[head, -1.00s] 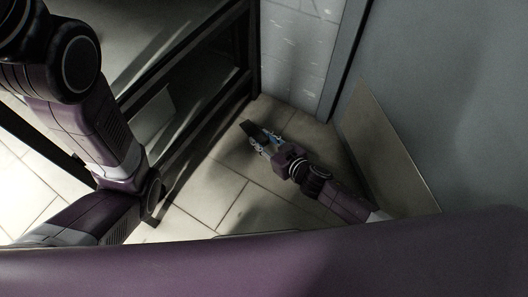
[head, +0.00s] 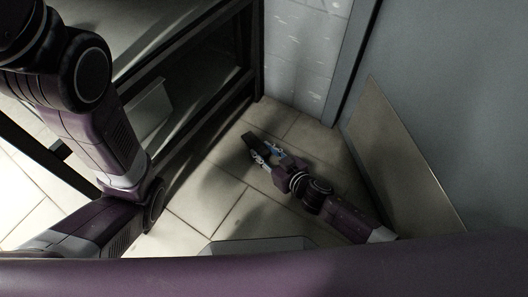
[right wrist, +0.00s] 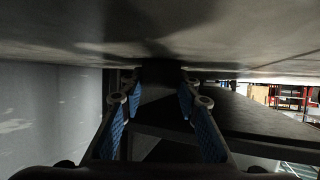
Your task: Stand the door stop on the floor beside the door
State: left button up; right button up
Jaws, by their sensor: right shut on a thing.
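The dark, wedge-like door stop (head: 255,142) is in my right gripper (head: 263,153), low over the floor tiles in the head view. The gripper's blue-padded fingers are shut on its near end. In the right wrist view the dark door stop (right wrist: 160,88) sits between the two fingers (right wrist: 158,100), close to the floor, which fills the top of that view. I cannot tell whether it touches the floor. The grey door (head: 450,90), with a beige plate (head: 400,150) along its bottom, is to the right of the gripper. My left arm shows at the left; its gripper is out of view.
A white block wall (head: 305,55) and a grey frame post (head: 347,60) stand behind. A dark-framed structure (head: 185,130) runs along the left. Bare floor tiles (head: 220,195) lie between it and the door. Shelving (right wrist: 292,98) shows far off in the right wrist view.

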jog(key=o, duration=1.2)
jog(key=shift+c, duration=0.2)
jog(key=shift+s+d+r, duration=0.1)
jog(key=shift+s+r, duration=0.1)
jog(key=p+v, duration=0.6)
jog(key=v, duration=0.4)
jog(key=shift+s, duration=0.1)
jog(key=shift+s+d+r+p, duration=0.2)
jog(key=shift+s+d+p, duration=0.2)
jog(key=shift+s, duration=0.1)
